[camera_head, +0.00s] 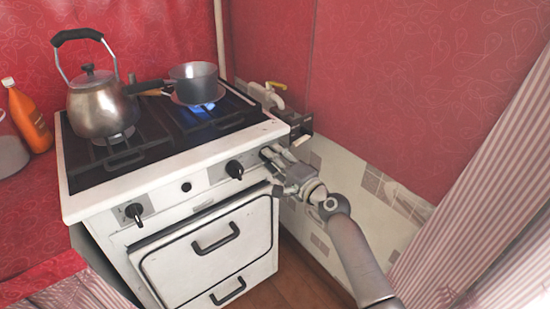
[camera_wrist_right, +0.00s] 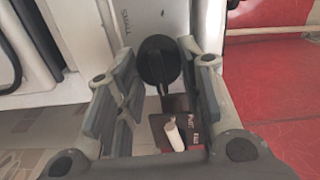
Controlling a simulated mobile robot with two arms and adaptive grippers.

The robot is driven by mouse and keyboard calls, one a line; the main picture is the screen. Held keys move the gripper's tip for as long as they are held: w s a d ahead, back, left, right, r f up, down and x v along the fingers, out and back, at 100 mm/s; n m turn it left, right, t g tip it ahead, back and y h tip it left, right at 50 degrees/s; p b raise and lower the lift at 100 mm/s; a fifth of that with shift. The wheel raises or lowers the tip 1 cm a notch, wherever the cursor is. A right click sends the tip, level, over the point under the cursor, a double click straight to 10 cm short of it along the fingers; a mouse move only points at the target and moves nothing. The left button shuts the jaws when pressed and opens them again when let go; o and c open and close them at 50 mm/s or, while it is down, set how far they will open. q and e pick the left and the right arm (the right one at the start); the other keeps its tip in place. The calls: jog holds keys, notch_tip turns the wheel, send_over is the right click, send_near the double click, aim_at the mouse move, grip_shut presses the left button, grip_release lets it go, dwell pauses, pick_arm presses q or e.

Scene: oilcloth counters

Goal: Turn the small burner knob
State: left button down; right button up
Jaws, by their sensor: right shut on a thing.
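The small burner knob (camera_wrist_right: 158,60) is black and round, below the word SMALL on the white stove front in the right wrist view. My right gripper (camera_wrist_right: 160,72) has its fingers on both sides of this knob and is shut on it. In the head view my right gripper (camera_head: 272,163) is at the right end of the stove's front panel and mostly hides that knob. My left gripper is not in view.
The stove (camera_head: 150,180) carries a metal kettle (camera_head: 102,108) and a small pot (camera_head: 195,84) above a blue flame (camera_head: 203,107). Two other knobs, a middle one (camera_head: 234,169) and a left one (camera_head: 134,212), stick out. An oven handle (camera_head: 215,240) lies below. An orange bottle (camera_head: 29,120) stands left.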

jog(key=shift+m, duration=0.4)
jog(key=o, duration=1)
jog(key=shift+s+d, duration=0.1)
jog(key=v, duration=1.1)
jog(key=shift+s+d, duration=0.2)
jog(key=shift+s, duration=0.15)
